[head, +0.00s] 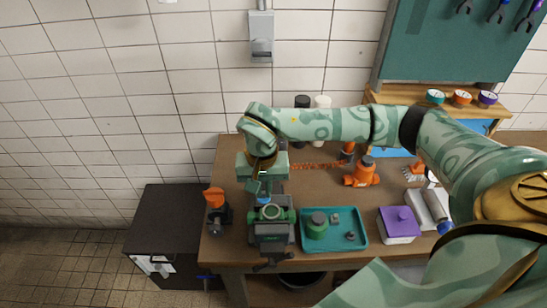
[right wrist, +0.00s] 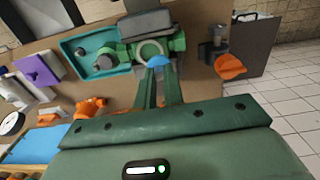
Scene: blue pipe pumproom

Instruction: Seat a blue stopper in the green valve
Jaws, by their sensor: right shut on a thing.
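The green valve (head: 283,214) is clamped in a grey vise (head: 268,233) near the table's front edge. In the right wrist view the valve (right wrist: 175,44) shows a pale round opening facing the camera. My right gripper (head: 261,188) reaches down just behind the valve. In the wrist view its fingers (right wrist: 159,75) are shut on a blue stopper (right wrist: 158,62), which overlaps the near edge of the opening. I cannot tell whether the stopper touches the valve. The fingers hide part of it. My left gripper is not in view.
Right of the vise, a teal tray (head: 353,240) holds a green-and-grey part (head: 317,226) and small grey pieces. An orange-handled fitting (head: 215,199) stands left. A purple-lidded box (head: 400,221) and orange valve (head: 362,173) are farther right. A black cabinet (head: 165,225) stands left of the table.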

